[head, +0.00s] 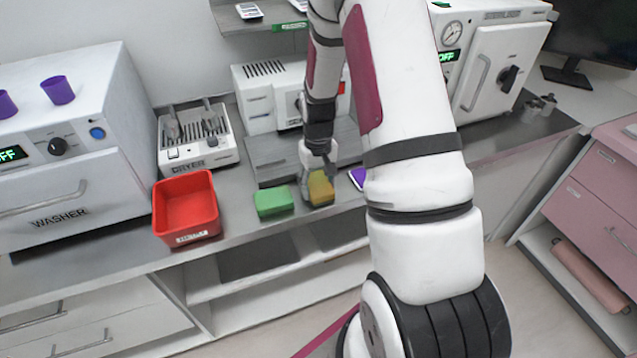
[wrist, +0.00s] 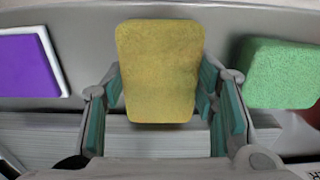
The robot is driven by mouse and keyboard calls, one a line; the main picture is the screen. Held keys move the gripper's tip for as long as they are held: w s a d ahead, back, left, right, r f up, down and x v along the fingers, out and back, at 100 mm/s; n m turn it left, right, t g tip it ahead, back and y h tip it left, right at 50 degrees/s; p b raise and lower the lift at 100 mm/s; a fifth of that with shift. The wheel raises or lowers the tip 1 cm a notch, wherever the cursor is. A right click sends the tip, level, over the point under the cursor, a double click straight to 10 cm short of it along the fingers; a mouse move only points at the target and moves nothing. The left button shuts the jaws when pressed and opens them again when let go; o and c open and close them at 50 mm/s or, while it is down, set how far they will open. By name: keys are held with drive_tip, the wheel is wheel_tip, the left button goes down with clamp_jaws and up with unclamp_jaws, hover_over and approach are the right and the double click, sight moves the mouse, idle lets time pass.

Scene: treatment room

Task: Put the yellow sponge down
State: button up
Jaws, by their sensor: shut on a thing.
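The yellow sponge (head: 320,187) is at my gripper (head: 318,178) in the head view, over the counter between the green sponge and a purple item. In the wrist view the yellow sponge (wrist: 159,70) stands between the two teal-padded fingers of my gripper (wrist: 162,95). The gripper is shut on it. In the head view the fingers partly cover the sponge. I cannot tell whether its underside touches the counter.
A green sponge (head: 273,201) lies just left, also in the wrist view (wrist: 284,74). A purple item (head: 358,178) lies right. A red bin (head: 186,208) stands farther left. Grey counter (head: 240,228) is bare along the front edge. Machines stand behind.

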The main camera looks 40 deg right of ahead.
drive_tip(key=shift+f, duration=0.1)
drive_tip(key=o, duration=1.2)
drive_tip(key=shift+o, duration=0.2)
wheel_tip(320, 180, up, 12)
drive_tip(key=b, duration=0.1)
wheel_tip(320, 180, up, 8)
drive_tip(key=t, duration=0.1)
hover_over(318, 184)
drive_tip(key=s+a, duration=0.2)
drive_tip(key=a, duration=0.3)
drive_tip(key=s+a+r+n+t, duration=0.3)
drive_tip(key=s+a+r+t, duration=0.1)
drive_tip(key=s+a+r, duration=0.9)
drive_tip(key=s, duration=0.3)
drive_tip(key=shift+s, duration=0.2)
